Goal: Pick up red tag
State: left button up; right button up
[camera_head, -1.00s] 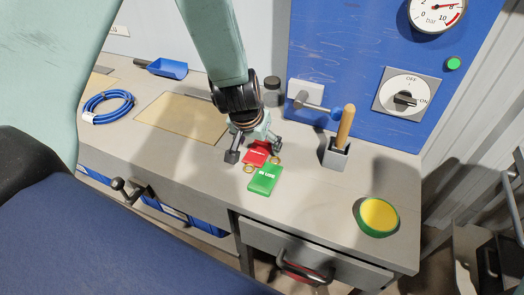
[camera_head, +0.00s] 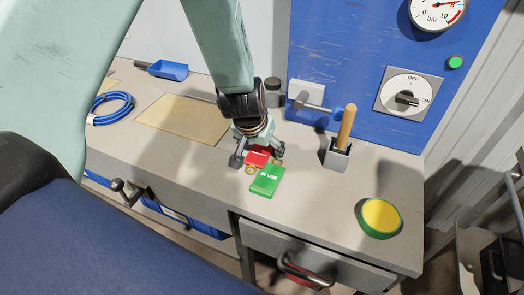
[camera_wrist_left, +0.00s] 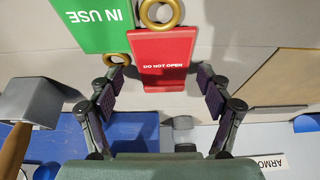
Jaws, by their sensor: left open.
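The red tag (camera_head: 257,159) lies on the grey workbench, partly hidden by my left gripper (camera_head: 258,161) in the head view. In the left wrist view the red tag (camera_wrist_left: 162,60) reads "DO NOT OPEN" and has a brass ring at its far edge. My left gripper (camera_wrist_left: 163,90) is open, its fingers on either side of the tag's near end, apart from it. A green "IN USE" tag (camera_head: 267,181) lies beside the red one, close to it; it also shows in the left wrist view (camera_wrist_left: 98,22). My right gripper is not in view.
A tan mat (camera_head: 183,118), a blue cable coil (camera_head: 111,107) and a blue scoop (camera_head: 168,69) lie to the left.

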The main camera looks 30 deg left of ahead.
pick_arm(q)
jog(key=shift+a+f, duration=0.15)
jog(key=shift+a, duration=0.35)
jog(key=shift+c, duration=0.5)
jog(key=shift+d, duration=0.45)
jog(key=c, duration=0.4)
jog(key=shift+s+a, duration=0.15)
jog(key=shift+a, duration=0.1)
jog(key=c, duration=0.4)
jog(key=shift+s, duration=0.1)
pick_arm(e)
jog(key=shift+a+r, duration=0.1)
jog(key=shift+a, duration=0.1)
pick_arm(q)
jog(key=shift+d, duration=0.1)
jog(key=shift+c, duration=0.2)
